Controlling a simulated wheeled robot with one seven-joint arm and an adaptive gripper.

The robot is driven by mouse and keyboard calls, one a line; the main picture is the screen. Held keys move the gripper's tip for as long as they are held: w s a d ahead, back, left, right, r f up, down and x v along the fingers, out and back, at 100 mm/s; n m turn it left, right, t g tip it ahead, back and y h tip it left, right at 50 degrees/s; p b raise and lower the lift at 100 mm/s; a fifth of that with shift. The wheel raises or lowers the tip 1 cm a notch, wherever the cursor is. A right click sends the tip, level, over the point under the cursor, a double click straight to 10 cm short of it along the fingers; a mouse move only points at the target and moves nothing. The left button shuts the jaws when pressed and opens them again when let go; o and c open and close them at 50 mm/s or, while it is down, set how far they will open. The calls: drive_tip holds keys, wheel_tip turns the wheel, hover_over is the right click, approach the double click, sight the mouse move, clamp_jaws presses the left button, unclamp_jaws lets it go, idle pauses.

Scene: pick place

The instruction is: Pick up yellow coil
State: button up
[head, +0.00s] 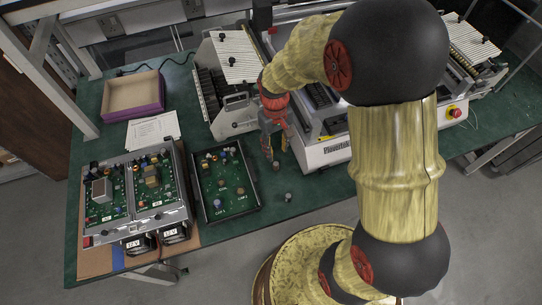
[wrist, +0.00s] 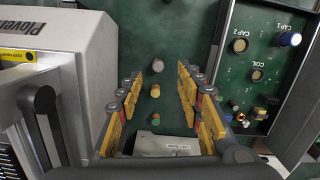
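My gripper (wrist: 160,74) is open, its two yellow-padded fingers spread wide with nothing held; it also shows in the head view (head: 275,150), hanging low over the green table. Between the fingers in the wrist view lie several small round parts in a line. I cannot tell for sure which is the yellow coil. A tan round part (wrist: 257,75) sits beside the COIL label on the circuit board (wrist: 240,102).
The circuit board in its dark tray (head: 211,203) lies left of my gripper. The white machine (head: 322,154) stands close on the right. A small grey part (head: 288,197) lies near the table's front edge. A purple box (head: 133,111) and a two-board device (head: 134,231) are farther left.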

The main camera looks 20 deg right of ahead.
drive_tip(key=shift+n+t, duration=0.5)
drive_tip(key=shift+n, duration=0.2)
drive_tip(key=w+f, duration=0.1)
drive_tip(key=w, duration=0.3)
drive_tip(key=w+f, duration=0.1)
drive_tip(key=w, duration=0.1)
drive_tip(key=shift+w+f, duration=0.3)
drive_tip(key=shift+w, duration=0.1)
drive_tip(key=shift+f, duration=0.4)
drive_tip(key=shift+s+d+f+b, duration=0.1)
drive_tip(key=shift+f+b, duration=0.65)
drive_tip(key=shift+f, duration=1.05)
drive_tip(key=shift+s+f+b, duration=0.1)
drive_tip(key=shift+f+b, duration=0.6)
drive_tip(key=shift+f, duration=1.05)
drive_tip(key=shift+r, duration=0.1)
drive_tip(key=shift+c, duration=0.9)
drive_tip(key=c, duration=0.8)
